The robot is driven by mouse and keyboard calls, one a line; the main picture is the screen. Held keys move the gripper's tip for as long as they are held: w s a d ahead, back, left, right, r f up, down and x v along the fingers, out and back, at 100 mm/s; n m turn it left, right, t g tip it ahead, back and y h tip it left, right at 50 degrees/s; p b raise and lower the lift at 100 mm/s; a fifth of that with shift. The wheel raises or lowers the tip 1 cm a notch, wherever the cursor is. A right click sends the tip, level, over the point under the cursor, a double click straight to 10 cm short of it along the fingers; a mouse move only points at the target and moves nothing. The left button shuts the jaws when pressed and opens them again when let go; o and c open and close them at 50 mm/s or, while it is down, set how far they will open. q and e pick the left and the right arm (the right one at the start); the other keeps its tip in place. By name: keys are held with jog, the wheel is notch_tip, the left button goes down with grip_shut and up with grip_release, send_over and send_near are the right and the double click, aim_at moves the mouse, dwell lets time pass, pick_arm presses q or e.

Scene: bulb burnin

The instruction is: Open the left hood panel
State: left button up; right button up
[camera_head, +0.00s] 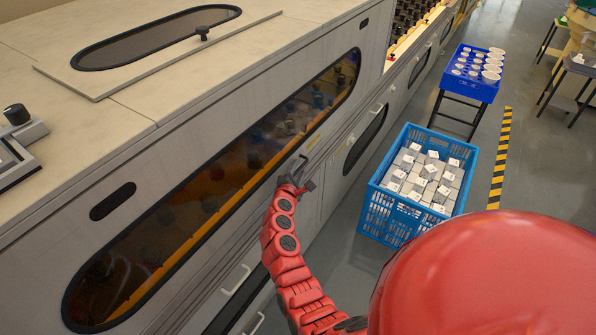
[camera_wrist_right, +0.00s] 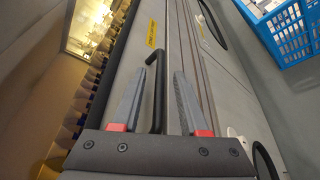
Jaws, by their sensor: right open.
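The hood panel (camera_head: 175,150) is a grey front panel with a long, dark, amber-lit oval window (camera_head: 215,185). It looks shut and flush with the machine. Its black bar handle (camera_wrist_right: 159,85) is near the panel's lower edge, beside a yellow label (camera_wrist_right: 151,34). My right gripper (camera_head: 301,178) is at the handle in the head view. In the right wrist view my right gripper (camera_wrist_right: 160,72) is open, with one finger on each side of the handle; I cannot tell whether either finger touches it. My left gripper is not in view.
A blue crate (camera_head: 374,213) of small white-and-grey boxes stands on the floor to the right. Beyond it a blue tray (camera_head: 475,87) of white cups rests on a dark stand. Lower cabinet doors with pale handles (camera_head: 236,280) lie below the panel.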

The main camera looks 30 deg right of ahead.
grip_shut()
dwell(1.4)
